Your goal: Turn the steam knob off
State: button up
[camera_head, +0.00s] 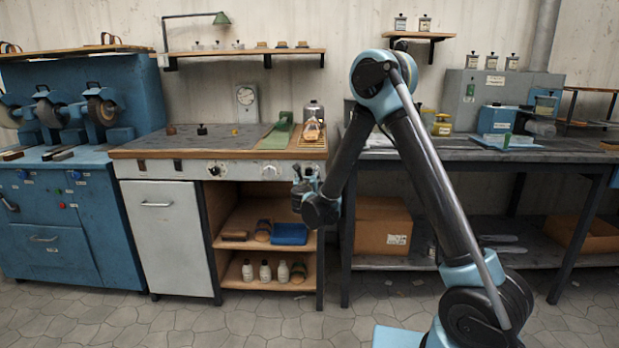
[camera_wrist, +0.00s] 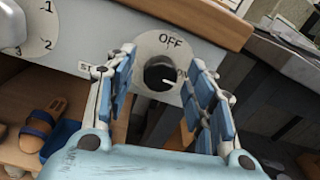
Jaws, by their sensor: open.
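The steam knob (camera_wrist: 159,74) is black and round, on a pale round dial plate in the wrist view. OFF is printed above it, and ON at its right is partly covered by a finger. The knob's white pointer mark points right and slightly down, on the ON side. A label starting "ST" is partly hidden at its left. My gripper (camera_wrist: 162,60) is open, with one blue-padded finger on each side of the knob and a gap on both sides. In the head view, my gripper (camera_head: 305,177) is at the workbench's front panel and hides the knob.
A numbered dial (camera_wrist: 20,30) is left of the knob, below the bench's wooden edge (camera_wrist: 200,15). A dark table (camera_head: 460,150) stands close at the right.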

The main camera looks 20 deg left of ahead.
jog(key=shift+c, duration=0.6)
jog(key=c, duration=1)
jog(key=shift+o, duration=0.2)
jog(key=shift+n, duration=0.5)
jog(key=n, duration=0.8)
jog(key=shift+n, duration=0.3)
jog(key=n, duration=0.4)
jog(key=shift+n+y, duration=0.3)
jog(key=shift+y, duration=0.1)
jog(key=shift+f+n, duration=0.1)
jog(key=shift+n, duration=2)
jog(key=o, duration=1.1)
